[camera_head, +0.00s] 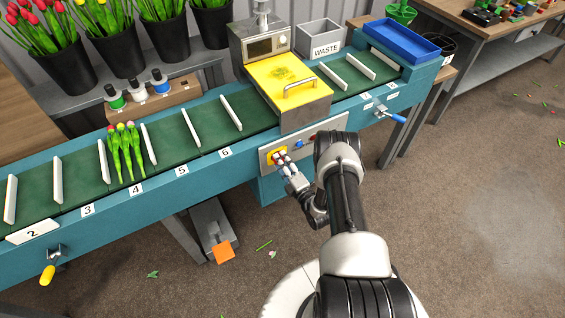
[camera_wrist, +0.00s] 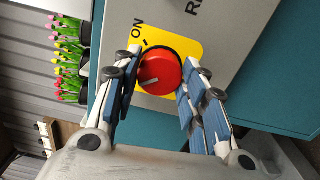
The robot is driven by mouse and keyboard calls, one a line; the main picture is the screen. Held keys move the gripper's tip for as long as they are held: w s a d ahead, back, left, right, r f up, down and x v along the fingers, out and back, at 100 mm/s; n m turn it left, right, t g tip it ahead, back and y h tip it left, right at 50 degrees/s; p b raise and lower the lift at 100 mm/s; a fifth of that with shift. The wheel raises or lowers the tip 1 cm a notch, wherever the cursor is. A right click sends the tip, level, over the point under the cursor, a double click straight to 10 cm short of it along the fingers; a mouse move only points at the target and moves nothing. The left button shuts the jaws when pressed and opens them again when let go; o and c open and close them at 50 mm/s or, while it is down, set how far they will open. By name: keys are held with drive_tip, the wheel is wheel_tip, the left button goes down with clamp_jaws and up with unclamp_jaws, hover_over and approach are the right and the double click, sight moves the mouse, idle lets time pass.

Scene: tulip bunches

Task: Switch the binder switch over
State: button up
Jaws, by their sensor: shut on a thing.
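The binder switch is a round red knob (camera_wrist: 160,72) with a white pointer mark, on a yellow plate (camera_wrist: 187,47) lettered "ON". In the wrist view the knob sits between my two fingers (camera_wrist: 160,88), which are shut on its sides. The pointer lies slantwise toward the lower left of the knob, and "ON" is at the plate's upper left. In the head view my gripper (camera_head: 281,163) is at the yellow plate (camera_head: 266,153) on the grey panel below the binder, and hides most of the knob.
The binder (camera_head: 287,85) has a yellow lid with a handle. A green belt (camera_head: 205,117) with white dividers runs through it, carrying a tulip bunch (camera_head: 125,150). A blue lever (camera_head: 392,116) juts out rightward.

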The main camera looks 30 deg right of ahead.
drive_tip(key=shift+n, duration=0.6)
drive_tip(key=o, duration=1.1)
drive_tip(key=shift+c, duration=0.2)
drive_tip(key=shift+s, duration=0.1)
drive_tip(key=s, duration=1.2)
drive_tip(key=shift+d, duration=0.2)
